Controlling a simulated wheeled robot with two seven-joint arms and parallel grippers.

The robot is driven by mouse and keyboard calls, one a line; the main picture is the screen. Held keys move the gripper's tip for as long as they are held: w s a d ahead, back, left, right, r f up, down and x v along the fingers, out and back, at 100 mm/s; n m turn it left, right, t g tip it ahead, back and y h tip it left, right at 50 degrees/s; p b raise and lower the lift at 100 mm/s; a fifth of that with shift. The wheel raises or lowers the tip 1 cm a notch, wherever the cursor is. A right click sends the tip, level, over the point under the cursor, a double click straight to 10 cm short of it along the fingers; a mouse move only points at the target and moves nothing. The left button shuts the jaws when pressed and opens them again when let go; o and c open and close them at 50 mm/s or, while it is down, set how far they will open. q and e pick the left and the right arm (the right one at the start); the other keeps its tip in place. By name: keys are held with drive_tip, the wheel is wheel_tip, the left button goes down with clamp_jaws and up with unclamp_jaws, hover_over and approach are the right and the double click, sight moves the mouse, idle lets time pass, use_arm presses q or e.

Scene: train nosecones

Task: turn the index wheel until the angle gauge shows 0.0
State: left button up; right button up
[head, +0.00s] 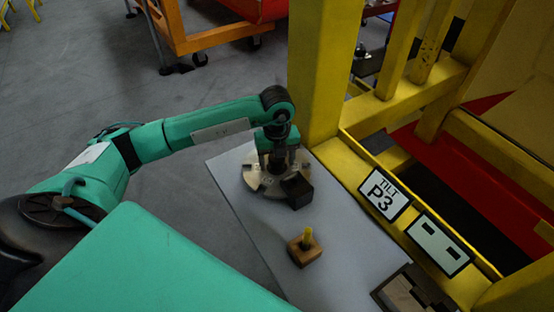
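The index wheel appears to be the pale round metal disc (254,182) with dark notches, lying on a grey plate beside the yellow frame. My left gripper (277,165) points down over the wheel, at its upper right part. Its fingertips are dark and partly hidden, so I cannot tell whether they are open or shut on anything. A black box (297,191) stands at the wheel's right edge; its face is not readable from here. I cannot make out an angle gauge reading. My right gripper is not in view.
The grey plate (232,163) also carries a wooden block (305,252) with a yellow peg. Yellow frame beams (316,70) rise just right of the wheel. A "TILT P3" sign (385,194), a white panel with two black marks (439,244) and a dark-and-tan box (406,292) lie right.

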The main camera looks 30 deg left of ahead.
use_arm(q)
drive_tip(key=shift+r, duration=0.25)
wheel_tip(320, 180, up, 13)
drive_tip(key=b, duration=0.3)
drive_tip(key=shift+r, duration=0.1)
idle(0.4)
